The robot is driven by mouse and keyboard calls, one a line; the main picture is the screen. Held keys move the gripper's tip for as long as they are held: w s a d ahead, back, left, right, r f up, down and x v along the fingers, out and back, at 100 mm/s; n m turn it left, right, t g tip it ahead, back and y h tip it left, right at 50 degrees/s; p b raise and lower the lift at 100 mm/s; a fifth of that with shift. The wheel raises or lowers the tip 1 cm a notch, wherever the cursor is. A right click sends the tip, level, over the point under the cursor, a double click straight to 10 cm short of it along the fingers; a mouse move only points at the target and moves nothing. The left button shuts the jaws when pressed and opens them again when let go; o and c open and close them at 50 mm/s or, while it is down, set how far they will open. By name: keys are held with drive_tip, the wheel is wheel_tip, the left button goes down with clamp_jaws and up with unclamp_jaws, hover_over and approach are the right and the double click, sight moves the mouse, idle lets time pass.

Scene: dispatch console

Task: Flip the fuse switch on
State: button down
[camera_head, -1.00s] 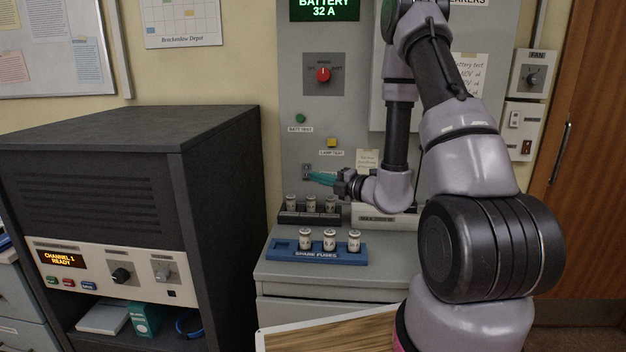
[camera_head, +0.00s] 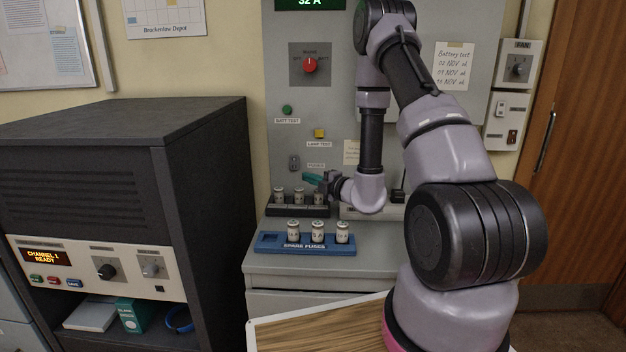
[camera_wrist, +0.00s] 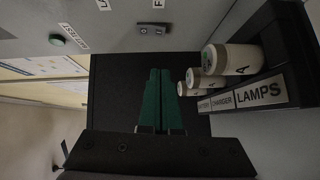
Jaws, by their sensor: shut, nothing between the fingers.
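The fuse switch (camera_head: 293,162) is a small toggle on a grey plate, low on the grey wall panel, left of the FUSES label (camera_head: 316,166). It also shows in the wrist view (camera_wrist: 152,30), on the panel beyond the fingertips. Whether its lever is up or down is too small to tell. My gripper (camera_head: 306,176) has green fingers and is right of and slightly below the switch, apart from it. In the wrist view the green fingers (camera_wrist: 159,72) lie side by side, shut with nothing between them.
A black rack (camera_head: 298,210) with several white fuses stands below the switch, close to my gripper. A blue spare-fuse tray (camera_head: 268,242) sits in front on the grey ledge. The yellow lamp-test button (camera_head: 319,133) and green battery-test button (camera_head: 287,109) are above. A dark cabinet (camera_head: 120,140) stands left.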

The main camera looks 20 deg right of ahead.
sight(292, 169)
drive_tip(key=x, duration=0.6)
drive_tip(key=w, duration=0.1)
drive_tip(key=w+d, duration=0.1)
drive_tip(key=w, duration=0.1)
drive_tip(key=shift+f, duration=0.15)
drive_tip(key=shift+w, duration=0.4)
drive_tip(key=shift+d+f, duration=0.1)
drive_tip(key=shift+w+d+f, duration=0.1)
drive_tip(key=shift+w, duration=0.2)
drive_tip(key=shift+s, duration=0.1)
